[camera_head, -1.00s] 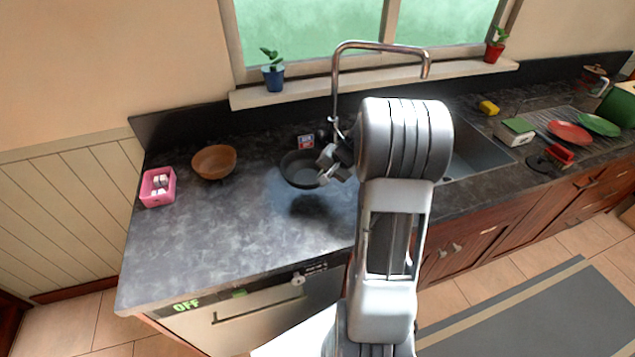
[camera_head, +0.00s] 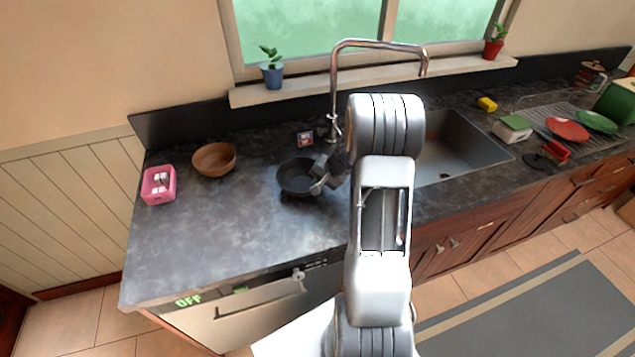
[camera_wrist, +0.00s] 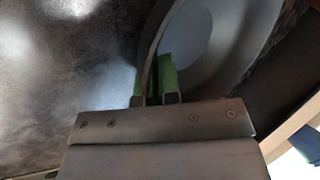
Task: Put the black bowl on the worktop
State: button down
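The black bowl (camera_head: 294,178) is upright, on or very near the dark worktop (camera_head: 225,235), left of the sink. Its grey inside (camera_wrist: 205,45) fills the upper right of the wrist view. My gripper (camera_head: 321,180) is at the bowl's right rim. In the wrist view, the green fingertips of my gripper (camera_wrist: 154,80) stand close together on either side of the rim, shut on it. My gripper partly hides the bowl's right side in the head view.
A brown bowl (camera_head: 214,160) and a pink box (camera_head: 158,186) stand to the left. A small picture box (camera_head: 305,139) is behind the black bowl. The tap (camera_head: 334,95) and sink (camera_head: 455,150) are to the right. The worktop's front left is clear.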

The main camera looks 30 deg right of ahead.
jog(key=shift+f, duration=0.15)
jog(key=c, duration=1.3)
grip_release()
jog(key=shift+c, duration=0.2)
jog(key=shift+r, duration=0.35)
jog(key=b+v, duration=0.1)
jog(key=v, duration=1)
jog(key=s+a+r+n+h, duration=0.2)
jog(key=s+a+r+n, duration=0.2)
jog(key=s+a, duration=0.3)
jog(key=s+a+r+n+h, duration=0.2)
jog(key=s+a+r+n, duration=0.2)
jog(key=s+a, duration=0.4)
jog(key=a+n, duration=0.1)
jog(key=a, duration=0.3)
jog(key=shift+n, duration=0.4)
